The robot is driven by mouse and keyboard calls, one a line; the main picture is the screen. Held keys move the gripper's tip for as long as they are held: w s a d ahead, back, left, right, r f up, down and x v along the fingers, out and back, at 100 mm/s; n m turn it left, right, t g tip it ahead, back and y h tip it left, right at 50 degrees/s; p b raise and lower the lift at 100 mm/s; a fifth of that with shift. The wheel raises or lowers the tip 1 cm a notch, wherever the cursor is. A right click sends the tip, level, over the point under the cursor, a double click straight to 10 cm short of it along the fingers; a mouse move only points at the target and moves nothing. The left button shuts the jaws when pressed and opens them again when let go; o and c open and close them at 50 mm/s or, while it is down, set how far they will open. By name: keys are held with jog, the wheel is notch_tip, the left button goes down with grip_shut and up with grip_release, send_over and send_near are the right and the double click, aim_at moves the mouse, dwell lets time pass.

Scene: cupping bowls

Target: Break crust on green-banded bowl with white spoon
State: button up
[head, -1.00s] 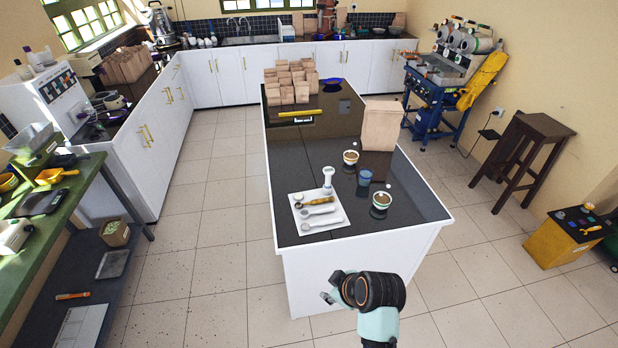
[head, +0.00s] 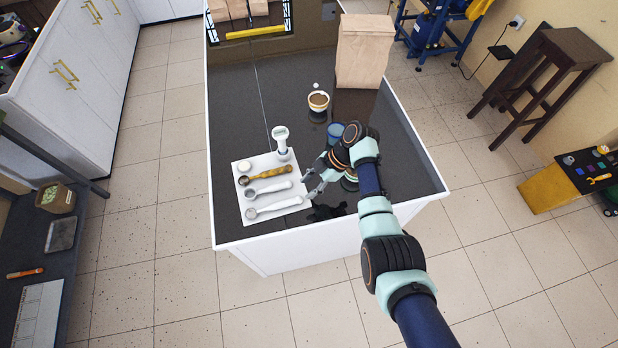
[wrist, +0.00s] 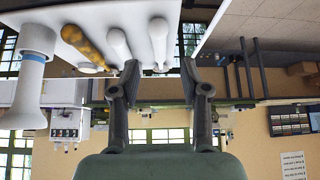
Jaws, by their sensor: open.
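The white tray (head: 240,218) lies at the counter's front left. On it are an amber-patterned spoon (head: 264,172) and two pale spoons, one in the middle (head: 268,190) and one at the front (head: 275,208). They also show in the wrist view: amber (wrist: 84,44), pale (wrist: 118,44), pale (wrist: 158,40). I cannot tell which pale one is the white spoon. My gripper (head: 311,185) is open and empty, at the right edge of the tray near the handle ends. The green-banded bowl (head: 349,184) is mostly hidden behind my arm.
Another bowl (head: 318,101) with dark contents stands farther back, before a tall paper bag (head: 362,50). A white upright device (head: 282,142) stands at the tray's back corner. The counter (head: 240,110) is clear at the left.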

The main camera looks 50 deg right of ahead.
aim_at(294, 200)
jog(key=b+x, duration=0.4)
jog(key=x, duration=0.4)
jog(key=shift+f, duration=0.35)
jog(key=shift+w+a+r, duration=0.1)
jog(key=shift+w, duration=0.05)
jog(key=shift+c, duration=0.7)
grip_shut()
